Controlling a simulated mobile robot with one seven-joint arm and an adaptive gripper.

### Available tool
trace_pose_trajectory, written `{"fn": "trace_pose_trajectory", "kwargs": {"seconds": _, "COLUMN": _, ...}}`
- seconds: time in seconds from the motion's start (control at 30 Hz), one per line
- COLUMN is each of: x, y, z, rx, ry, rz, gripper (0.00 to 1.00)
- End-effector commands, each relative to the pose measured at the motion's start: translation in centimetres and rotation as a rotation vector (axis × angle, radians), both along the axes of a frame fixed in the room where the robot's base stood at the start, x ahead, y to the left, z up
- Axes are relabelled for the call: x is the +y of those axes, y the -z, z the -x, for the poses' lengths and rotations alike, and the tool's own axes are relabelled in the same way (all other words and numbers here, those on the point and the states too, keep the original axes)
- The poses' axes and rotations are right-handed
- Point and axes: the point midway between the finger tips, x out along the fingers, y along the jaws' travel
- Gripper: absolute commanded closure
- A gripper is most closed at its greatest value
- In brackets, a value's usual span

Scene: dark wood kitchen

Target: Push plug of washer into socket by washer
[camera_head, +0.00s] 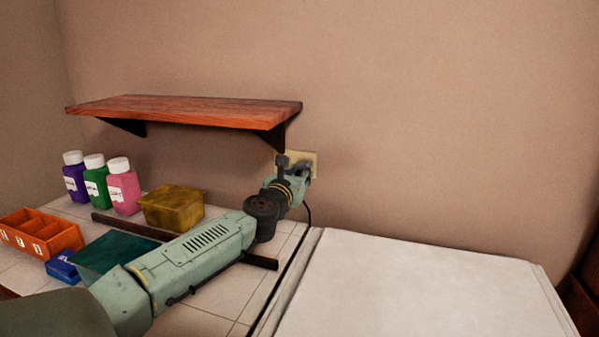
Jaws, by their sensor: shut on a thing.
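The socket (312,157) is a pale yellowish plate on the back wall, just right of the shelf's end and above the counter. My gripper (303,172) is right in front of the socket and hides its lower left part. It is shut on the washer's plug, which is mostly hidden by the gripper and wrist. A dark cord (308,214) hangs below the gripper down toward the gap beside the washer. I cannot tell whether the prongs are in the socket. The washer (420,285) has a white top and stands at the lower right.
A wooden shelf (185,110) with black brackets is on the wall at left. On the tiled counter are a purple bottle (76,180), a green bottle (97,182), a pink bottle (123,187), a yellow box (172,209) and an orange divided bin (40,235). The washer's top is clear.

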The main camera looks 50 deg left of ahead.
Motion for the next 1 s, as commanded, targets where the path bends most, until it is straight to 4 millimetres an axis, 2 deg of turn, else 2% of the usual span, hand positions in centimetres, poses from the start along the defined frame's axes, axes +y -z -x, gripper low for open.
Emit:
{"fn": "trace_pose_trajectory", "kwargs": {"seconds": 0.6, "x": 0.48, "y": -0.05, "z": -0.87, "rx": 0.0, "ry": 0.0, "rz": 0.0, "gripper": 0.98}}
{"fn": "trace_pose_trajectory", "kwargs": {"seconds": 0.63, "x": 0.5, "y": -0.04, "z": -0.88, "rx": 0.0, "ry": 0.0, "rz": 0.0, "gripper": 0.73}}
{"fn": "trace_pose_trajectory", "kwargs": {"seconds": 1.0, "x": 0.48, "y": -0.03, "z": -0.83, "rx": 0.0, "ry": 0.0, "rz": 0.0, "gripper": 0.51}}
